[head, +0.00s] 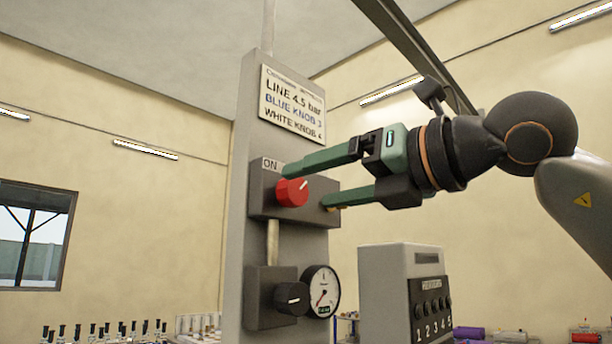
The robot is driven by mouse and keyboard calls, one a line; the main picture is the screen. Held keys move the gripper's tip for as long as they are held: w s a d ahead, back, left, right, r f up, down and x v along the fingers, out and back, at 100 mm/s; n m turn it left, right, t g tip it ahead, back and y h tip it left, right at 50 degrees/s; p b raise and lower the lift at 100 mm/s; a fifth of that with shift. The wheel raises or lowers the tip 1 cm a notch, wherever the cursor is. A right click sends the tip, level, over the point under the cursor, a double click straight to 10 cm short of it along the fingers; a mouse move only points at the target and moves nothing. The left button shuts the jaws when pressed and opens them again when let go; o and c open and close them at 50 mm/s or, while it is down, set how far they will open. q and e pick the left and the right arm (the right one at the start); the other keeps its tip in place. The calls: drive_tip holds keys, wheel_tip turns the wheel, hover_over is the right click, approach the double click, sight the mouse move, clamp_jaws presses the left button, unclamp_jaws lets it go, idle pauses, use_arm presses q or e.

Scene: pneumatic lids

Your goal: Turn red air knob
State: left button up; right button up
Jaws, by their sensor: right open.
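The red air knob (292,192) sits on a dark box (262,208) on a grey column, with an "ON" label (270,164) above it. A white mark on the knob points up and to the right. My right gripper (305,187) comes in from the right with its green fingers apart. The upper fingertip is at the top of the knob and overlaps its edge in the picture. The lower fingertip is right of the knob, in front of the box's right part. I cannot tell whether either finger touches it. My left gripper is not in view.
Below on the column are a black knob (291,297) and a round gauge (321,291). A sign (292,104) hangs above. A grey unit with numbered buttons (400,292) stands at lower right. Bottles (105,331) line the bottom left. The space left of the column is clear.

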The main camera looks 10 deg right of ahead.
sight(292, 192)
drive_tip(key=shift+p+x, duration=0.3)
drive_tip(key=shift+x, duration=1.15)
drive_tip(key=shift+c, duration=0.2)
clamp_jaws()
